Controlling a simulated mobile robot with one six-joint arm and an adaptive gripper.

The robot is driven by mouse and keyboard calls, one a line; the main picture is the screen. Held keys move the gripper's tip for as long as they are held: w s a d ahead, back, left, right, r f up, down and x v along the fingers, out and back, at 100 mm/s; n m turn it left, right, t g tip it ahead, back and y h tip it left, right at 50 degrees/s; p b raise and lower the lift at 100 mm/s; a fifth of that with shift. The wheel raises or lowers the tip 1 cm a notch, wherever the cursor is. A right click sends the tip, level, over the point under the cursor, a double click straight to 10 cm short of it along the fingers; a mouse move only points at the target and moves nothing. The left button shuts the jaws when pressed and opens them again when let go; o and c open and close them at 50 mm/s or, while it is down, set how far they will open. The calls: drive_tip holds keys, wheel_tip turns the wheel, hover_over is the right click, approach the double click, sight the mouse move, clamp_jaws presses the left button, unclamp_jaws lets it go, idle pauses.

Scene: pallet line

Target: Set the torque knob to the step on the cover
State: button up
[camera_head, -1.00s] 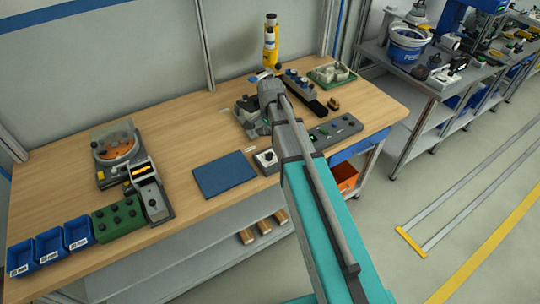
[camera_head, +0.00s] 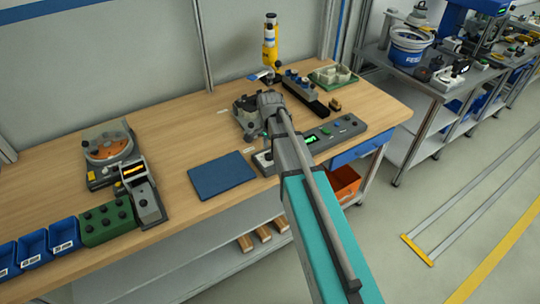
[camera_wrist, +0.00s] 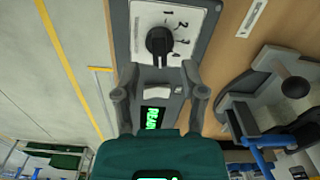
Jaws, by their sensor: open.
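The torque knob (camera_wrist: 159,45) is black with a raised grip bar. It sits on a white dial plate (camera_wrist: 180,17) with numbers beside it. I cannot tell for sure which number it points at. My gripper (camera_wrist: 160,70) is open and empty. Its two fingers stand apart on either side of the knob's near end, and I cannot tell whether they touch it. In the head view the dial box (camera_head: 261,160) is partly hidden behind my arm. A grey fixture (camera_wrist: 262,85) with a black round knob stands right of the dial in the wrist view. I cannot read any step on a cover.
A grey panel with a lit green display (camera_head: 310,139) lies right of my arm. A blue mat (camera_head: 222,175) lies left of the dial box. A yellow bottle-like tool (camera_head: 270,45), a black block with blue tops (camera_head: 303,88) and a green tray (camera_head: 333,75) stand behind.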

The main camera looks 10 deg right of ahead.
drive_tip(key=shift+f+b, duration=0.8)
drive_tip(key=shift+f, duration=0.3)
clamp_jaws()
